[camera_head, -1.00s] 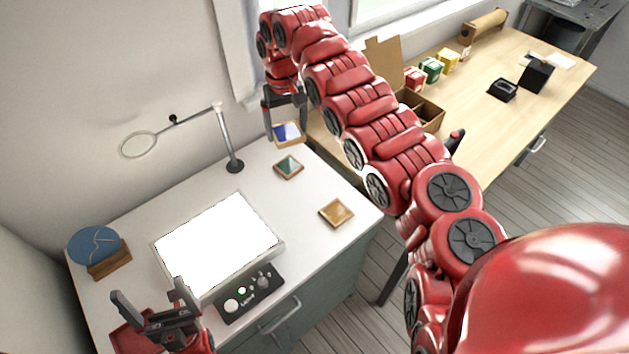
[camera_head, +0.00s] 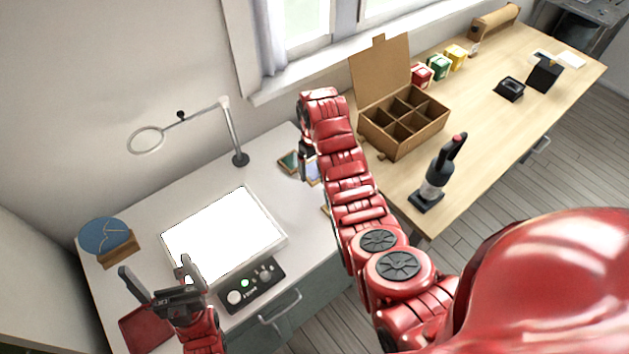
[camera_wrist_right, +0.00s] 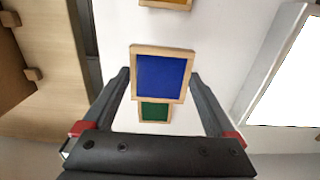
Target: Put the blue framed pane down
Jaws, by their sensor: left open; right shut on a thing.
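The blue framed pane (camera_wrist_right: 162,76) has a light wooden frame and sits between the two fingers of my right gripper (camera_wrist_right: 159,82). The gripper is shut on its frame. In the head view a bluish strip of the pane (camera_head: 313,171) shows beside the right gripper (camera_head: 306,165), mostly hidden by my arm. In the wrist view it overlaps the green framed pane (camera_wrist_right: 154,111) and looks larger, so it seems to be above the white table (camera_head: 200,195). My left gripper (camera_head: 157,268) is open and empty at the table's front left.
The green pane (camera_head: 289,161) lies on the table beside the right gripper. An amber pane (camera_wrist_right: 165,3) shows at the wrist view's top edge. A lit panel (camera_head: 222,234), control box (camera_head: 250,284) and magnifier stand (camera_head: 238,140) are nearby. A divided cardboard box (camera_head: 404,122) stands on the wooden table.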

